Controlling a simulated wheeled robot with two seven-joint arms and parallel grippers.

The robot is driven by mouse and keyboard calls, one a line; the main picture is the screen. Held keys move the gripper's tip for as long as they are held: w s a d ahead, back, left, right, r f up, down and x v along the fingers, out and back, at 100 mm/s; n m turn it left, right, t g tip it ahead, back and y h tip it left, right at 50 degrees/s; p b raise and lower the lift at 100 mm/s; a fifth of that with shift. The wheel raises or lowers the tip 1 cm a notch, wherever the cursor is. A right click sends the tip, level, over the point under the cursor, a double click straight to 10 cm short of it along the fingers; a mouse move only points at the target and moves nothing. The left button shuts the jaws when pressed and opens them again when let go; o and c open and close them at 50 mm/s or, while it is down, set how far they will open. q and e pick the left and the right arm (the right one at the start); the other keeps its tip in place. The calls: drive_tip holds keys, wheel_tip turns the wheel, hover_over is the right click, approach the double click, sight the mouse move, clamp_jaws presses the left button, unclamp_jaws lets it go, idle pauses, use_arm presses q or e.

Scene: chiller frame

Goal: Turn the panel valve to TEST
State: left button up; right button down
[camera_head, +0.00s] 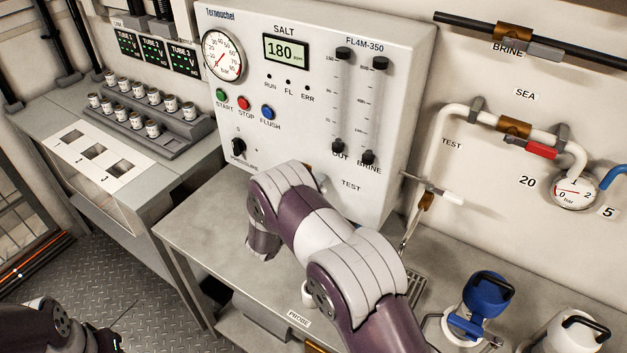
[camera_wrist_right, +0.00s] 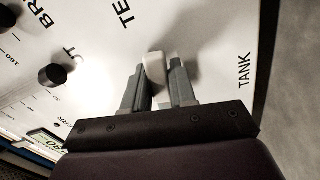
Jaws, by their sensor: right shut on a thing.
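The white instrument panel (camera_head: 300,120) with a SALT display of 180 stands at the back of the bench. In the right wrist view a pale valve handle (camera_wrist_right: 154,67) sits on the panel, with the TEST label up and to the left and the TANK label to the right. My right gripper (camera_wrist_right: 158,82) is shut on this handle, one grey finger on each side. Which label the handle points to I cannot tell. In the head view my right arm hides the valve and most of the gripper.
Black knobs (camera_head: 368,157) sit at the bottom of the flow tubes, close above the TEST label. A blue-topped vessel (camera_head: 484,295) and a white bottle (camera_head: 563,335) stand right of my arm. A rack of small jars (camera_head: 152,128) stands at left.

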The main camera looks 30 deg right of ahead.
drive_tip(key=shift+r+n+p, duration=0.7)
drive_tip(key=shift+n+p, duration=0.15)
drive_tip(key=shift+n, duration=0.45)
drive_tip(key=shift+w+r+n, duration=0.1)
drive_tip(key=shift+r+n, duration=0.1)
drive_tip(key=shift+n, duration=0.1)
drive_tip(key=c, duration=1)
unclamp_jaws()
drive_tip(key=b+v, duration=0.2)
drive_tip(key=v, duration=1.1)
